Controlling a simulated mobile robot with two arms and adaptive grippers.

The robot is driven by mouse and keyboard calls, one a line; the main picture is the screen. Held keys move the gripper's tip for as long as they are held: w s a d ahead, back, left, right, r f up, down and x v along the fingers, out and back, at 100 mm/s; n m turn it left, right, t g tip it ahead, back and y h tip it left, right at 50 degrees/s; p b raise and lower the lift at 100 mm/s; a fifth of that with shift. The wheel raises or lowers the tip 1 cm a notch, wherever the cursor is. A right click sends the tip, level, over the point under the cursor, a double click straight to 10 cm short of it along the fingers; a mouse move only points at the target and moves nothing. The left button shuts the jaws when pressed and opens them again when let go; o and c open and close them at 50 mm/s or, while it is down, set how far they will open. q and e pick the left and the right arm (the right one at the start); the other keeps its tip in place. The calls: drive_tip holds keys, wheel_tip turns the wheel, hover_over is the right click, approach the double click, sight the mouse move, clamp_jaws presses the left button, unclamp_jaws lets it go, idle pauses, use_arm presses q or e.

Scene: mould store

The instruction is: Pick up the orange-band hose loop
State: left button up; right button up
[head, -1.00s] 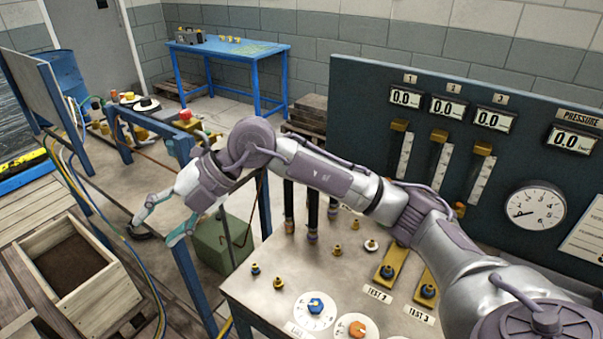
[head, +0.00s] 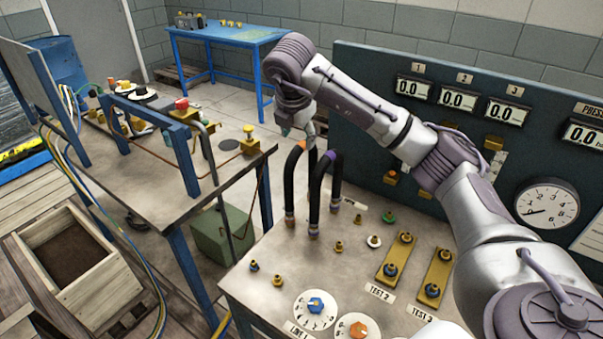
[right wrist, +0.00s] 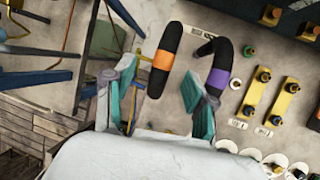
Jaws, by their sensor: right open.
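The orange-band hose loop (head: 292,180) is a black hose arching up from the bench, with an orange band near its top. It also shows in the right wrist view (right wrist: 167,45). A purple-band hose loop (head: 316,185) stands close on its right, also in the right wrist view (right wrist: 222,58). My right gripper (head: 298,131) points down just above the orange-band loop in the head view. In the right wrist view its teal fingers (right wrist: 164,82) are apart, with the orange-band loop appearing between them; I cannot tell how deep. My left gripper is not in view.
The bench (head: 262,235) carries small fittings, dials and brass plates (head: 395,260) in front of the hoses. The gauge panel (head: 375,90) stands behind. A metal table (head: 130,170) with blue posts is at the left, and a green box (head: 222,232) is on the floor.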

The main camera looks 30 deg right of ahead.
sight(301, 145)
drive_tip(key=p+x, duration=0.1)
drive_tip(key=x, duration=0.1)
drive_tip(key=p+x, duration=0.1)
drive_tip(key=x, duration=0.1)
drive_tip(key=shift+s+d+f, duration=0.15)
drive_tip(key=shift+f, duration=0.2)
drive_tip(key=shift+d+f, duration=0.15)
drive_tip(key=shift+f, duration=0.3)
drive_tip(key=shift+w, duration=0.2)
clamp_jaws()
